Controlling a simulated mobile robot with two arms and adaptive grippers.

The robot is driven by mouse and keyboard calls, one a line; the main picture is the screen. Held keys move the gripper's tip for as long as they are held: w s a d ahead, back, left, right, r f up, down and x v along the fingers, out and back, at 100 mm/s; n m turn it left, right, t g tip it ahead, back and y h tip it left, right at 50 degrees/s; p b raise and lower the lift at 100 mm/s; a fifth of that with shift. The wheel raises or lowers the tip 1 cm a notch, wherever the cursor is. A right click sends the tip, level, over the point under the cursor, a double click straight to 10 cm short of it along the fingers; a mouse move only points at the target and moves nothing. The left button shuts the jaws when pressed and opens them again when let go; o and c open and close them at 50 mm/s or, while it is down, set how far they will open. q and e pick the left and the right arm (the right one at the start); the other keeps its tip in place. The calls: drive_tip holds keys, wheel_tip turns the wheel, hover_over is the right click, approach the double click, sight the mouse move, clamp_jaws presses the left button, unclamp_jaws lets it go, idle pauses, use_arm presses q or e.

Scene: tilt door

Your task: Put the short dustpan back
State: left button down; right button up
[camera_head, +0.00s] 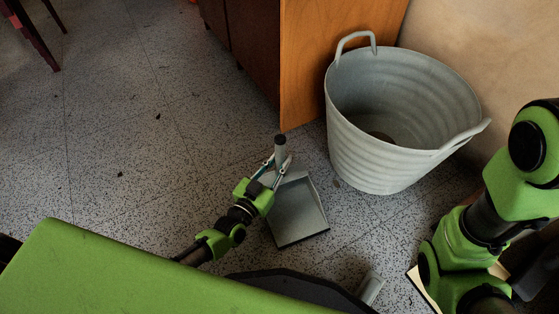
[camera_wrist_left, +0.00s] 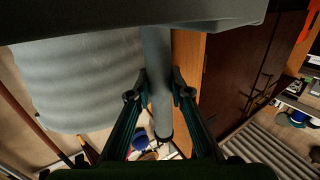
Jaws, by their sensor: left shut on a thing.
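The short dustpan (camera_head: 298,213) is grey, with a shallow square pan and a short upright handle with a dark tip (camera_head: 280,141). My left gripper (camera_head: 274,167) is shut on the handle, below its tip. In the left wrist view the handle (camera_wrist_left: 157,55) passes between the two fingers of the left gripper (camera_wrist_left: 159,95), and the pan (camera_wrist_left: 140,22) spans the top. I cannot tell whether the pan touches the floor. My right arm (camera_head: 480,220) is folded at the right; its gripper does not show.
A large grey bucket (camera_head: 360,145) with two handles stands right of the dustpan, by a wooden cabinet (camera_head: 335,50) and a beige wall (camera_head: 480,45). Chair legs (camera_head: 40,40) show at top left. The speckled floor (camera_head: 120,130) is mostly clear on the left.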

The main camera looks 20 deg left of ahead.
use_arm(q)
drive_tip(key=shift+f, duration=0.3)
drive_tip(key=c, duration=1.8)
unclamp_jaws()
drive_tip(key=o, duration=0.4)
drive_tip(key=shift+f, duration=0.1)
drive_tip(key=shift+c, duration=0.2)
drive_tip(key=v, duration=1.2)
